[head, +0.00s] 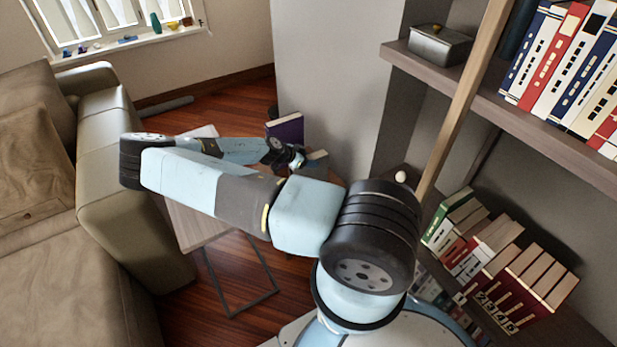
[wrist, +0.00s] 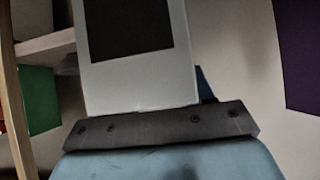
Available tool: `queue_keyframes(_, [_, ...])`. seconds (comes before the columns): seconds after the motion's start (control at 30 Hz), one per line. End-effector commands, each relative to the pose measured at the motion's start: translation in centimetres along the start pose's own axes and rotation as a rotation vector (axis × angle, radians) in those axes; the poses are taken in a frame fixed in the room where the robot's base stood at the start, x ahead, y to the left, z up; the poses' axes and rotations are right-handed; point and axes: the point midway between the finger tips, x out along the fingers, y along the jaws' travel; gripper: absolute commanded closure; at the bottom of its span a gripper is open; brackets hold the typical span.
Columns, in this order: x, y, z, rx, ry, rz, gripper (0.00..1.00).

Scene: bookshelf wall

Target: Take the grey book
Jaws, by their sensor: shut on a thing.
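A light grey book (wrist: 140,88) with a dark panel on its cover rises upright in the middle of the wrist view, slightly tilted. Its lower end meets the dark bar of my gripper (wrist: 160,126), which is shut on it. The fingertips are not clearly visible there. In the head view my gripper (head: 298,160) is at the far end of my arm, low beside the grey wall. The book is mostly hidden or too small to make out in that view.
A purple book (head: 285,130) stands just behind my gripper; a purple surface (wrist: 297,50) shows at right in the wrist view. Shelves with several books (head: 560,70) and a wooden post (head: 465,100) are at right. A sofa (head: 115,170) and small table (head: 190,225) are at left.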

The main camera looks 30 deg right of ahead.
Motion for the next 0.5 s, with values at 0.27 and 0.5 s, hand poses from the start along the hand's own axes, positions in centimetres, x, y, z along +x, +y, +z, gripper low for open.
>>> queue_keyframes(0.27, [-0.01, -0.04, -0.01, 0.000, 0.000, -0.001, 1.00])
queue_keyframes(0.5, [-0.01, -0.05, -0.02, 0.000, 0.000, -0.001, 1.00])
